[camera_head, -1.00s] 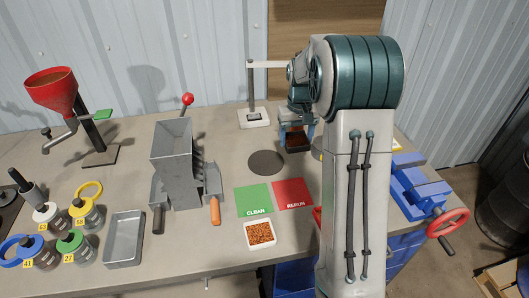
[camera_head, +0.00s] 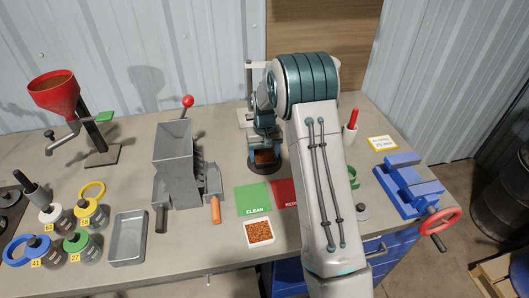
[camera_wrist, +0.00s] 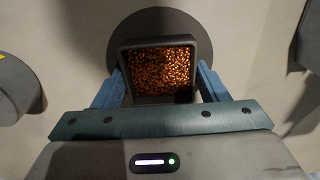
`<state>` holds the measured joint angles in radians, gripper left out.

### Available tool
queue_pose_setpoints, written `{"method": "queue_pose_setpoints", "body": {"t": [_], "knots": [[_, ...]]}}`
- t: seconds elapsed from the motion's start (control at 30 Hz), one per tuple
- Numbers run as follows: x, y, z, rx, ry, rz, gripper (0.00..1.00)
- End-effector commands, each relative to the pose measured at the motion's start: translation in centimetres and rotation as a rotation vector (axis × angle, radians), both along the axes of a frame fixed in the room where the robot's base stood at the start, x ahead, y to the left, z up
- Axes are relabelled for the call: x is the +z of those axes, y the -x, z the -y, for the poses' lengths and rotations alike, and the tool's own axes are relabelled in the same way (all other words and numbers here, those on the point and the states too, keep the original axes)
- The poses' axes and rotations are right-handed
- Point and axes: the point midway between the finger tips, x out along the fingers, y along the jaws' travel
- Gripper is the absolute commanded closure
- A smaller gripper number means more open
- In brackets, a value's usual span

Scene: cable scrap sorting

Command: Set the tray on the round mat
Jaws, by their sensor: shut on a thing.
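My gripper (camera_head: 263,158) is shut on a small dark square tray (camera_wrist: 161,98) filled with copper-coloured granules, its blue fingers on either side. The tray also shows in the head view (camera_head: 251,157), level and upright. The round dark mat (camera_wrist: 120,38) lies under and around the tray in the wrist view. In the head view a part of the mat (camera_head: 257,169) shows just below the tray. I cannot tell whether the tray touches the mat.
The green CLEAN card (camera_head: 252,200) and the red card (camera_head: 284,192) lie in front of the mat. A white tray of granules (camera_head: 259,232) stands nearer the front edge. A grey granulator (camera_head: 174,150) stands to the left. A blue vise (camera_head: 410,187) is at the right.

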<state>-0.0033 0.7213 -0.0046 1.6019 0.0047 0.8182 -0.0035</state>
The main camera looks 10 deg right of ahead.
Motion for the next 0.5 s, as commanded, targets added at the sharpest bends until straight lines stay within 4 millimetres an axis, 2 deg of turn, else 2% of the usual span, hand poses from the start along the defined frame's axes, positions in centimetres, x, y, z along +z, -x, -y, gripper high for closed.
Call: {"method": "queue_pose_setpoints", "body": {"t": [0.27,0.3,0.33,0.5], "knots": [[-0.46,-0.01,0.02,0.0,0.0,0.0,0.59],[-0.3,0.0,0.02,0.0,0.0,0.0,0.22],[-0.28,0.01,0.02,0.0,0.0,0.0,0.14],[-0.27,0.01,0.02,0.0,0.0,0.0,0.11]]}}
